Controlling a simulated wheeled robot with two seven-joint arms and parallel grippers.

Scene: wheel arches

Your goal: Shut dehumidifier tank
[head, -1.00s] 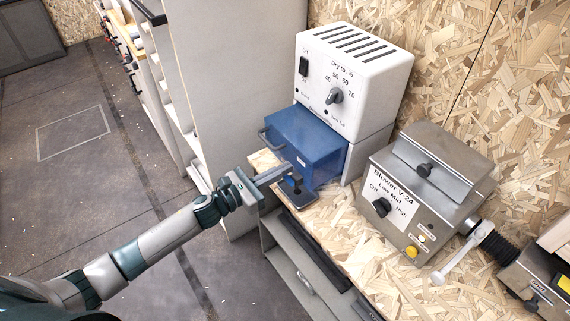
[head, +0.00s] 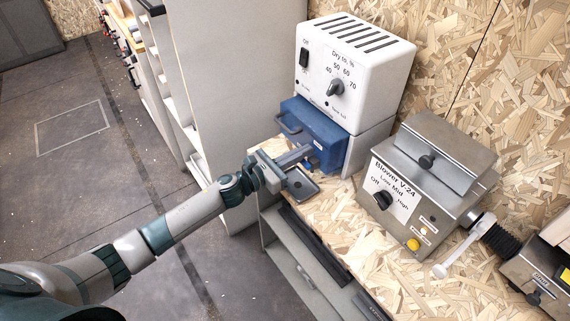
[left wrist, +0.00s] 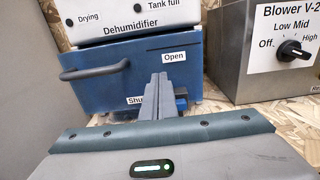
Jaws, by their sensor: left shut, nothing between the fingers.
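The dehumidifier (head: 352,75) is a white box with a dial, standing on the bench against the wall. Its blue tank (head: 318,130) sticks out a little at the front below the white body, with a handle (head: 288,128) on its left. In the left wrist view the blue tank front (left wrist: 110,82) carries the labels "Open" and "Shut", the latter partly hidden by my fingers. My left gripper (head: 306,152) is shut and empty, its fingertips at the lower right of the tank front; I cannot tell whether they touch it. My right gripper is not in view.
A grey blower box (head: 425,175) with a dial stands to the right on the chipboard bench (head: 335,230). A tall grey cabinet side (head: 230,90) stands left of the dehumidifier.

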